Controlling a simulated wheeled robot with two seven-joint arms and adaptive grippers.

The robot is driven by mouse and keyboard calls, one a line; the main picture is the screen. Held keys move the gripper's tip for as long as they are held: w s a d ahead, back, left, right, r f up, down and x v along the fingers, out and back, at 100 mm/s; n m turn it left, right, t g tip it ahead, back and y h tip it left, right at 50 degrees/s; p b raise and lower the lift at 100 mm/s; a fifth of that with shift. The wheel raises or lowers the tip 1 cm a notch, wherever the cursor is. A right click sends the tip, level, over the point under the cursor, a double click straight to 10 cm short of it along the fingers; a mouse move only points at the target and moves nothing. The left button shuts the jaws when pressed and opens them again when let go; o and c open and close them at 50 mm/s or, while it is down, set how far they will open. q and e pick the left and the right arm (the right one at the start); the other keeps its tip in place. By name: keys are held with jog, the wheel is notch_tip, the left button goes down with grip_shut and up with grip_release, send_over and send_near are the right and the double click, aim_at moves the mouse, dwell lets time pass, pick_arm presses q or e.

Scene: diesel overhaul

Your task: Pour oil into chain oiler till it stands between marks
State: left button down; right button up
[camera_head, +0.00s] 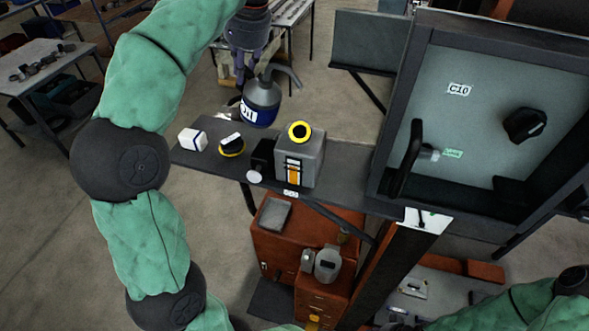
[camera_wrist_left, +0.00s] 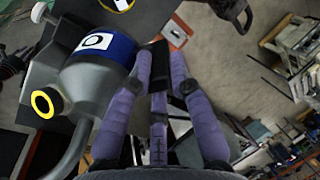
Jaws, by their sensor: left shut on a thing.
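The grey oil can (camera_head: 262,98) with a blue label hangs from my left gripper (camera_head: 246,72), above the dark shelf. The spout is apart from that opening. In the left wrist view the can (camera_wrist_left: 97,75) is beside my left gripper (camera_wrist_left: 163,65), and the oiler's yellow ring (camera_wrist_left: 43,103) is at left.
A yellow-and-black cap (camera_head: 232,146), a white box (camera_head: 193,140) and a small black part (camera_head: 262,158) are on the shelf (camera_head: 216,166). A framed panel marked C10 (camera_head: 489,110) with a black handle stands at right. Red drawer cabinets (camera_head: 286,246) stand below.

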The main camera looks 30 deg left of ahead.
pick_arm(q)
jog(key=shift+d+h, duration=0.1)
jog(key=shift+h, duration=0.5)
jog(key=shift+s+d+r+h, duration=0.1)
jog(key=shift+d+r+h, duration=0.1)
jog(key=shift+h, duration=0.3)
jog(key=shift+d+g+h, duration=0.2)
jog(key=shift+g+h, duration=0.1)
jog(key=shift+h, duration=0.3)
jog(key=shift+d+r, duration=0.1)
jog(key=shift+d, duration=0.05)
